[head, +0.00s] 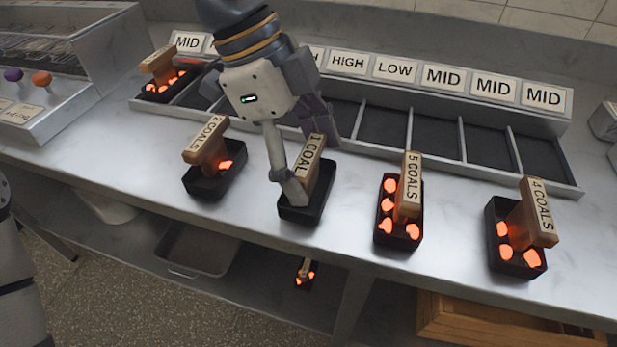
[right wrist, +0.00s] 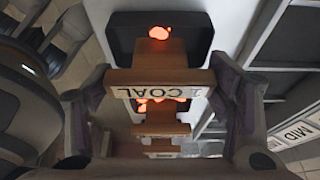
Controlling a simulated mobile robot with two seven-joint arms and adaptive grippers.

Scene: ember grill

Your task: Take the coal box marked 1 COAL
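The coal box marked 1 COAL (head: 307,207) is a dark box with a wooden T-shaped handle. It stands on the metal counter in the middle of the head view. My right gripper (head: 308,163) reaches down from above, its fingers at the two ends of the handle. In the right wrist view the handle (right wrist: 160,80) spans between the fingertips, which look in contact with both ends. A glowing coal shows in the box (right wrist: 122,36) there. The box appears to rest on the counter. My left gripper is out of view.
Boxes marked 2 COALS (head: 214,182), 5 COALS (head: 398,243) and 4 COALS (head: 514,268) stand alongside. Behind is a divided rack (head: 460,137) with HIGH, LOW and MID labels; another coal box (head: 160,92) sits in its left slot. Bare counter lies between the boxes.

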